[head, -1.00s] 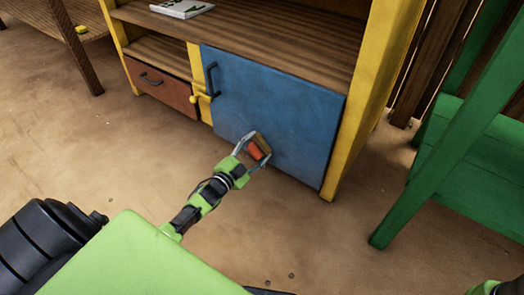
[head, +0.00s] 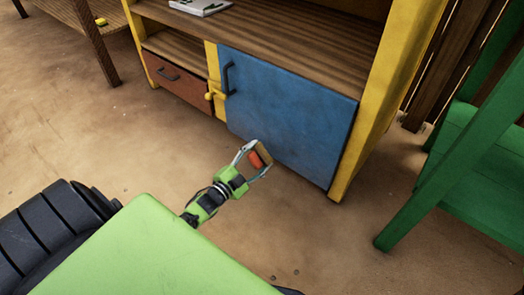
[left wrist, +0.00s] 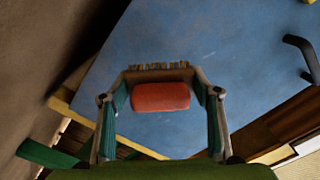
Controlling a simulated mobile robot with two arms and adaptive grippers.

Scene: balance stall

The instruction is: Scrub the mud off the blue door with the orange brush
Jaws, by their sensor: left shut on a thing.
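The blue door (head: 285,105) is the closed front of the right side of a yellow and wooden cabinet. Its face looks mostly even blue, with a few faint pale marks in the left wrist view (left wrist: 190,50); I make out no clear mud patch. My left gripper (head: 260,155) is shut on the orange brush (head: 256,159), in front of the door's lower edge. In the left wrist view the brush (left wrist: 160,97) sits between the fingers, its bristles towards the door. I cannot tell contact, but it looks apart. My right gripper is out of view.
A green frame (head: 440,170) stands at the right. The sandy floor (head: 130,150) before the cabinet is open.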

